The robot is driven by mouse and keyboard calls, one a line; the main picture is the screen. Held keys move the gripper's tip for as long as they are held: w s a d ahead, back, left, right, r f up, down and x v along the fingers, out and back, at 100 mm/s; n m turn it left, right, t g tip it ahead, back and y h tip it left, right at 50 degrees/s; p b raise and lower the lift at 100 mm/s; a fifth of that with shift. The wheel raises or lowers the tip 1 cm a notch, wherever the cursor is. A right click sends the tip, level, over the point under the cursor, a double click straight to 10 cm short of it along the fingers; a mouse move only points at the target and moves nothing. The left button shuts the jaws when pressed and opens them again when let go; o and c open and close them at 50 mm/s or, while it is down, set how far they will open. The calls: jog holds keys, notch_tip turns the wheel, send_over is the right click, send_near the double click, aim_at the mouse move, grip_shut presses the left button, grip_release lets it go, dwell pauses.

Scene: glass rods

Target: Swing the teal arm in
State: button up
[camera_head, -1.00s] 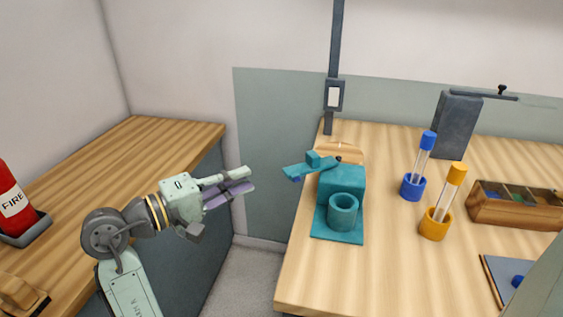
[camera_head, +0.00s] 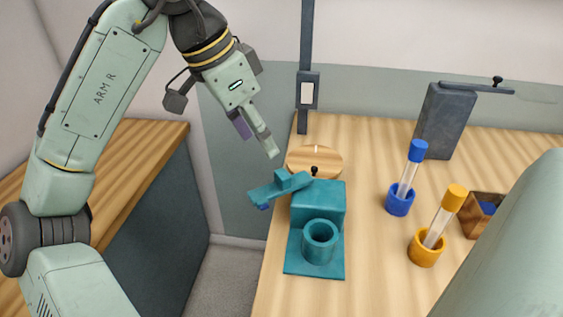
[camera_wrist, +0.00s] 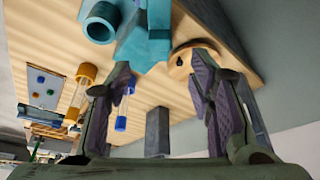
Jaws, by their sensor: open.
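The teal arm (camera_head: 272,190) sits on top of a teal stand (camera_head: 320,195) and points left, out past the table's left edge. It has a raised block on top, a blue bit under its free end and a black knob at its right end. A teal cup (camera_head: 320,243) stands on the stand's base, in front; the arm is not over it. My gripper (camera_head: 262,143) is above and behind the teal arm, pointing down, apart from it. In the wrist view the fingers are spread and empty, with the teal stand (camera_wrist: 145,45) beyond them.
A round wooden disc (camera_head: 325,158) lies behind the stand. Blue (camera_head: 400,200) and orange (camera_head: 426,250) holders with capped glass rods stand to the right. A dark grey block (camera_head: 440,125) stands at the back. A gap separates this table from the left counter (camera_head: 140,150).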

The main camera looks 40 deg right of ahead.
aim_at(282, 174)
jog(key=x, duration=1)
jog(key=shift+d+f+p, duration=0.1)
jog(key=shift+f+p, duration=0.2)
jog(key=shift+p, duration=0.1)
jog(key=shift+c, duration=0.5)
grip_shut()
